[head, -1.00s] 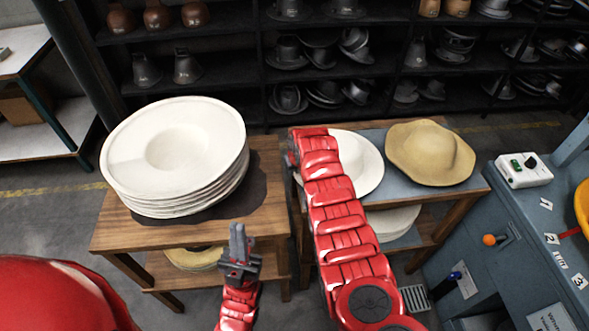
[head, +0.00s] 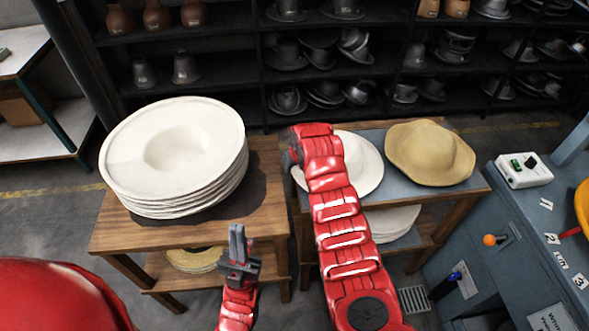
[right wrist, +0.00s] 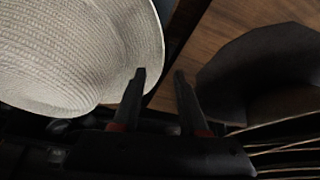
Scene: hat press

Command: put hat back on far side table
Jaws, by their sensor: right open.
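A white hat (head: 363,164) lies on the right-hand side table (head: 459,201), partly hidden behind my right arm. It also shows in the right wrist view (right wrist: 70,50). A tan hat (head: 430,153) lies to its right on the same table. My right gripper (right wrist: 159,72) is open and empty at the white hat's rim; one finger overlaps the brim in the picture, and I cannot tell if it touches. In the head view this hand is mostly hidden at the end of its arm. My left gripper (head: 237,243) points up in front of the left table, holding nothing visible.
A stack of white hats (head: 175,150) stands on a dark mat on the left wooden table (head: 265,205). A narrow gap separates the tables. More hats lie on the lower shelves. A blue-grey machine (head: 480,265) stands at right; dark racks (head: 230,75) are behind.

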